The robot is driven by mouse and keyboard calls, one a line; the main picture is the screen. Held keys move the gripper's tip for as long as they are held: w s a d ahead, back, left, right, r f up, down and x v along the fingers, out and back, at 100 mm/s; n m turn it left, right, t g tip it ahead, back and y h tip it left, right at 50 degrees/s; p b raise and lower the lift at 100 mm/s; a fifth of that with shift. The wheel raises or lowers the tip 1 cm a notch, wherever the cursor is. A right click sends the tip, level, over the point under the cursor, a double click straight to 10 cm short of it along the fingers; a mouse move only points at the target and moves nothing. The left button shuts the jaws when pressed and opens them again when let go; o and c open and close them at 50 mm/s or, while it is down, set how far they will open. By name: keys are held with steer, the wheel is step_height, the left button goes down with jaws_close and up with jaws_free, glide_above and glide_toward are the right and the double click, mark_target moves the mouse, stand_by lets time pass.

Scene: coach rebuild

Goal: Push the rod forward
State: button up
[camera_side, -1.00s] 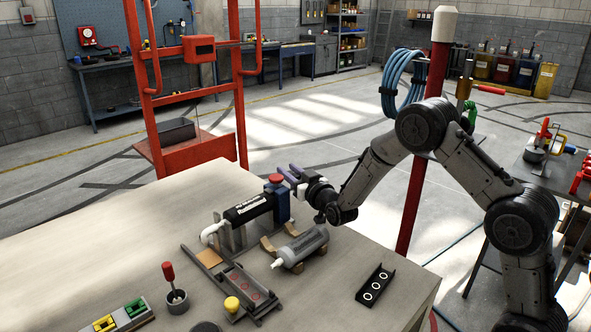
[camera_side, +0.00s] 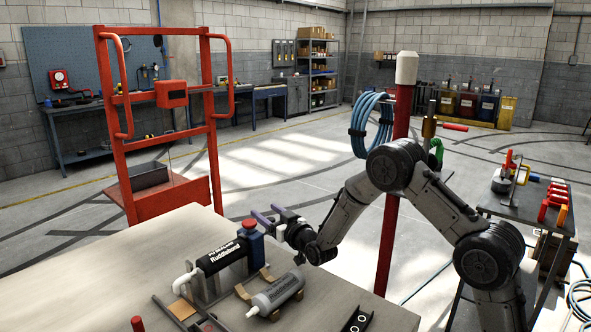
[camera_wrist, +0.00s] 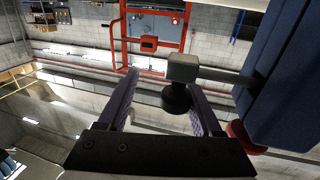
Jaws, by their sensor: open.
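A metal rod (camera_wrist: 228,76) sticks out of the blue block (camera_wrist: 278,85) in the wrist view. It carries a grey end piece (camera_wrist: 184,68) with a black knob (camera_wrist: 177,98). My gripper (camera_wrist: 160,84) has two purple fingers spread apart, with the knob between them, nearer the right finger; contact cannot be told. In the side view my gripper (camera_side: 267,214) is at the far side of the blue block (camera_side: 251,243), which has a red cap (camera_side: 249,224) and joins a black labelled cylinder (camera_side: 225,254). The rod is not clear there.
A grey cartridge (camera_side: 277,295) lies on a wooden cradle in front of the cylinder. A black holed bracket (camera_side: 357,320) lies near the table's right edge. A red upright frame (camera_side: 211,130) stands behind the table (camera_side: 90,275). The table's left part is bare.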

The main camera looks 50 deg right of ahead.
steer(key=d+v, duration=0.1)
steer(key=v, duration=1.3)
steer(key=s+a+r+t+y, duration=0.1)
steer(key=s+a+r, duration=0.1)
steer(key=r, duration=0.9)
steer(key=s+a+r+n+t+y, duration=0.1)
steer(key=s+a+r, duration=0.2)
steer(key=r, duration=0.8)
steer(key=shift+s+r, duration=0.15)
steer(key=shift+r, duration=0.25)
steer(key=w+d+f+m+g+h, duration=0.1)
steer(key=w+d+f, duration=0.15)
steer(key=f, duration=0.95)
steer(key=w+d+f+g+h, duration=0.1)
steer(key=w+f, duration=0.2)
steer(key=f, duration=0.8)
steer(key=x, duration=1.4)
steer(key=shift+f, duration=0.25)
